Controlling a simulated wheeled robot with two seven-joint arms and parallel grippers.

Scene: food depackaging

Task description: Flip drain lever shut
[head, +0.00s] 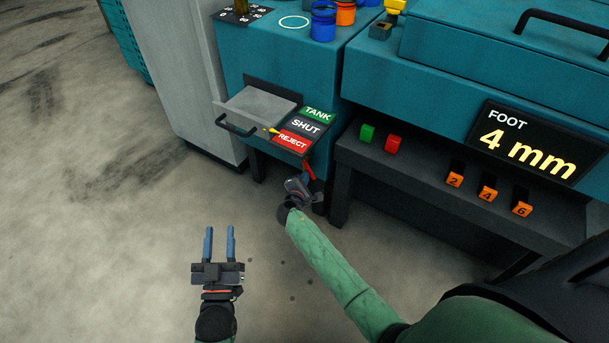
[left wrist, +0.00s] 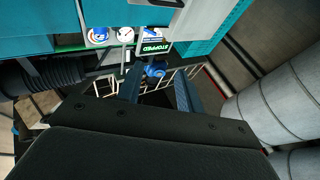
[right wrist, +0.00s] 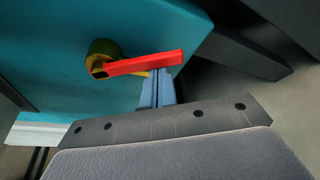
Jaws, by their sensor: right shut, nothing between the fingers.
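The red drain lever (right wrist: 145,63) runs out from a round olive-yellow pivot (right wrist: 103,52) on the teal machine side in the right wrist view. In the head view, the lever (head: 309,170) shows as a short red piece below the TANK, SHUT and REJECT label plate (head: 305,126). A small yellow pointer (head: 272,130) lies beside the plate near REJECT. My right gripper (right wrist: 157,75) is shut and empty, its fingertips at the lever's outer end; I cannot tell whether they touch. My left gripper (head: 219,229) is open and empty over the floor, away from the machine.
Green (head: 367,133) and red (head: 393,144) buttons and several orange numbered switches line the shelf at right. Dark machine legs stand near my right gripper. The floor at left is clear.

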